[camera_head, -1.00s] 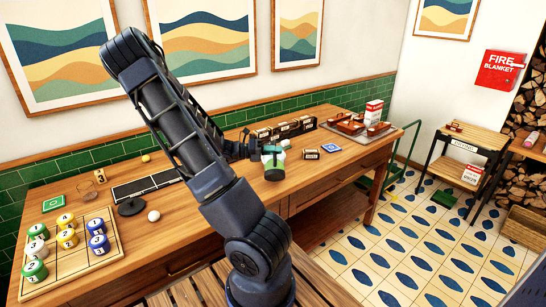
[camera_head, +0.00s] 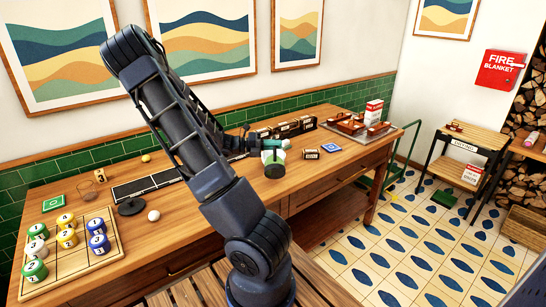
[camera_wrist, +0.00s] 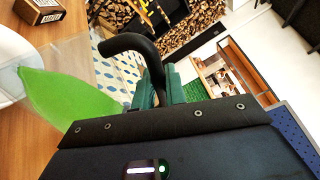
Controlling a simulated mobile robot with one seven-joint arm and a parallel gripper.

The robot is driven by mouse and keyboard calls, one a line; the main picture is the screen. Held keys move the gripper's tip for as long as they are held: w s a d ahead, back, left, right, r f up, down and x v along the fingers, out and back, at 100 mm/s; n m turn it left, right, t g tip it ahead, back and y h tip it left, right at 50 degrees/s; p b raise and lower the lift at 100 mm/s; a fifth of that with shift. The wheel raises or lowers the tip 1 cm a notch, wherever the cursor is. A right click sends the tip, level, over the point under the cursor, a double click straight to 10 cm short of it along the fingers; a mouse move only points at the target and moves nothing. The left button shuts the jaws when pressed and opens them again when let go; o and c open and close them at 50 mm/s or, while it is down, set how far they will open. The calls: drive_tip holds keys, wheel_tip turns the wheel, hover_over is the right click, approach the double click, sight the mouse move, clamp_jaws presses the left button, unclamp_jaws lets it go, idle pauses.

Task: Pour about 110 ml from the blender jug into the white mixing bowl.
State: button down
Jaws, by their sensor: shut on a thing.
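My gripper (camera_wrist: 157,88) is shut on the black handle of the clear blender jug (camera_wrist: 75,92). The jug is tilted in the wrist view, and its green liquid reaches toward the mouth at left. The white mixing bowl (camera_wrist: 9,62) shows partly at the left edge there, beside and partly behind the jug mouth. In the head view my gripper (camera_head: 253,144) is small and partly hidden by my arm. A white and green shape beside it seems to be the bowl with the jug over it. I cannot make out a falling stream or the level in the bowl.
A small brown box (camera_head: 311,154) and a blue-and-white square (camera_head: 331,148) lie right of the bowl. Dark boxes (camera_head: 285,129) stand behind. A tray (camera_head: 358,129) is at the far right of the table.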

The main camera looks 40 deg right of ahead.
sight(274, 137)
drive_tip(key=shift+w+d+r+n, duration=0.1)
drive_tip(key=shift+w+d+n, duration=0.2)
drive_tip(key=shift+w+n, duration=0.15)
idle(0.9)
drive_tip(key=shift+w+d+r+n, duration=0.5)
drive_tip(key=shift+w+d+n, duration=0.15)
drive_tip(key=shift+w, duration=0.2)
idle(1.0)
drive_tip(key=s+m, duration=0.1)
drive_tip(key=s+a+f+m, duration=0.1)
drive_tip(key=s+a+m, duration=0.1)
drive_tip(key=shift+s+a+f, duration=0.25)
drive_tip(key=shift+f, duration=0.15)
drive_tip(key=shift+s+a+f+m, duration=0.15)
drive_tip(key=shift+s+f+m, duration=0.05)
drive_tip(key=shift+f+m, duration=0.2)
drive_tip(key=shift+s+a+f+m, duration=0.15)
drive_tip(key=shift+f+m, duration=0.25)
drive_tip(key=shift+s, duration=0.1)
drive_tip(key=shift+a+m, duration=0.1)
drive_tip(key=shift+m, duration=0.2)
idle(1.0)
